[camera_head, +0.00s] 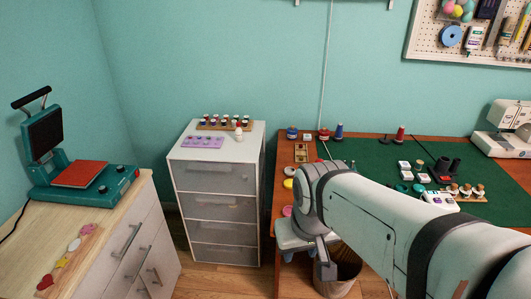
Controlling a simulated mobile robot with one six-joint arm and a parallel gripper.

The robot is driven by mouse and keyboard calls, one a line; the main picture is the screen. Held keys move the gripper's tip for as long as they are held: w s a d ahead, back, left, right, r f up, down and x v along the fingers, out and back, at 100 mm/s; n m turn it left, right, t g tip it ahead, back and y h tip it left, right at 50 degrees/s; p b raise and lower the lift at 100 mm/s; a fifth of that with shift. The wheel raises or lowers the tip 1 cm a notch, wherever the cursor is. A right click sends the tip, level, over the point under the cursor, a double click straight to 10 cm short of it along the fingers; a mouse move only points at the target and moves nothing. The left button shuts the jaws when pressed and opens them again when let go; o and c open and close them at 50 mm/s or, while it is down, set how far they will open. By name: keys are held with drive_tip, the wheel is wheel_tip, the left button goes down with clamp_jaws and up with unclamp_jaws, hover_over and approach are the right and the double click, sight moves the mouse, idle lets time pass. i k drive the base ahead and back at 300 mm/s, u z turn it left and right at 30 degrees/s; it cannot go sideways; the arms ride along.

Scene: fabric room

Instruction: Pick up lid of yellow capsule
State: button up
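A small round yellow item (288,183) lies at the left edge of the wooden table, partly beside my arm. It is too small to tell whether it is the yellow capsule or its lid. A pale round item (290,171) lies just behind it, and a pink one (287,211) lies in front of it. My arm reaches in from the lower right and covers part of the table. My gripper (326,265) points down in front of the table's left part, apart from the yellow item. Its fingers are too unclear to tell whether they are open.
A green cutting mat (370,150) on the table carries spools, small boxes and dark cups. A sewing machine (505,128) stands at the right. A white drawer unit (215,215) and a teal heat press (85,190) stand left. A bin (338,282) is below my gripper.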

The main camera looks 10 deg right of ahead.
sight(287, 183)
drive_tip(key=u, duration=0.05)
drive_tip(key=i, duration=1)
drive_tip(key=z, duration=0.05)
